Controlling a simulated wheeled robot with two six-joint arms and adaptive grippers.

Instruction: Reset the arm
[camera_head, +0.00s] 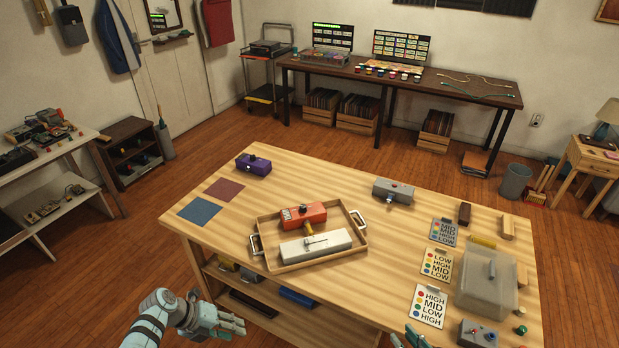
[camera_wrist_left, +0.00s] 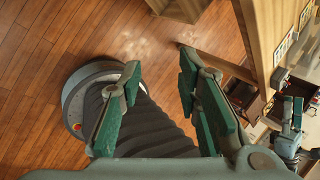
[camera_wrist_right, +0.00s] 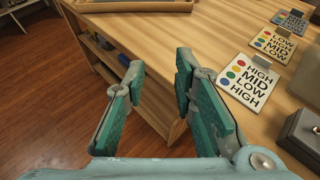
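My left gripper (camera_head: 228,322) hangs in front of the table's near left edge in the head view. In the left wrist view its green-padded fingers (camera_wrist_left: 158,82) stand apart with nothing between them. My right gripper (camera_head: 414,340) shows only partly at the bottom edge of the head view, by the table's near edge. In the right wrist view its fingers (camera_wrist_right: 159,72) stand apart and empty, in front of the table edge. The task names no object.
The wooden table (camera_head: 355,293) carries a tray (camera_head: 298,263) with an orange device (camera_head: 303,214) and a white one (camera_head: 315,245). Label cards (camera_head: 427,305), a clear cover (camera_head: 487,280) and a grey box (camera_head: 478,333) lie at the right. Open floor (camera_head: 80,290) is at the left.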

